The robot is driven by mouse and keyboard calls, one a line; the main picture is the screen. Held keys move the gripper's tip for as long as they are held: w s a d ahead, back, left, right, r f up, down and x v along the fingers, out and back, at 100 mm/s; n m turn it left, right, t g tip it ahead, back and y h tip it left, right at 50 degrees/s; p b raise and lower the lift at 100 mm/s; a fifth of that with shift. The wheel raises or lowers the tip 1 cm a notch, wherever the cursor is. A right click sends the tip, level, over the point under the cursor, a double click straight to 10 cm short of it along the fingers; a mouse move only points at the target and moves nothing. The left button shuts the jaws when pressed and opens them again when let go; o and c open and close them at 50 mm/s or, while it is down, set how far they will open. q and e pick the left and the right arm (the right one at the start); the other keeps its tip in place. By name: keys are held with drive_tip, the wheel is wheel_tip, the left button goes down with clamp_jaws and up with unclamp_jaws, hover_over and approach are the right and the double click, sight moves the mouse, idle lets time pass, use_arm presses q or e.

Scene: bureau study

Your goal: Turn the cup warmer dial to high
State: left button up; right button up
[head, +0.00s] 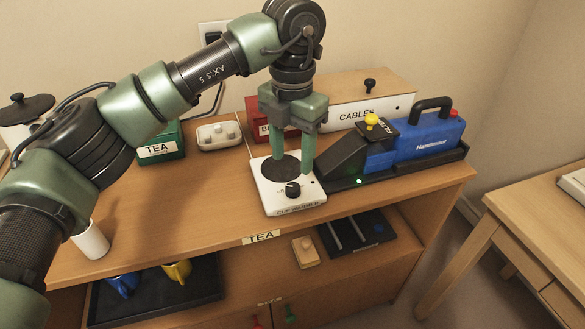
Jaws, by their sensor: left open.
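The cup warmer (279,205) is a white box labelled CUP WARMER near the front edge of the wooden top. Its round black plate (281,168) is bare. Its black dial (293,189) is on the front part, with a small light mark; I cannot read the setting. My left gripper (294,164) points down over the back of the warmer. Its two green fingers are apart, with nothing between them, and they partly cover the plate's surroundings. The fingers are behind the dial in the picture and do not appear to touch it. My right gripper is not in view.
A black tray (449,155) with a blue device (414,140) stands right beside the warmer. A white cylinder (91,241) is at front left.

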sight(292, 187)
use_arm(q)
drive_tip(key=f, duration=0.7)
drive_tip(key=shift+s, duration=0.25)
clamp_jaws()
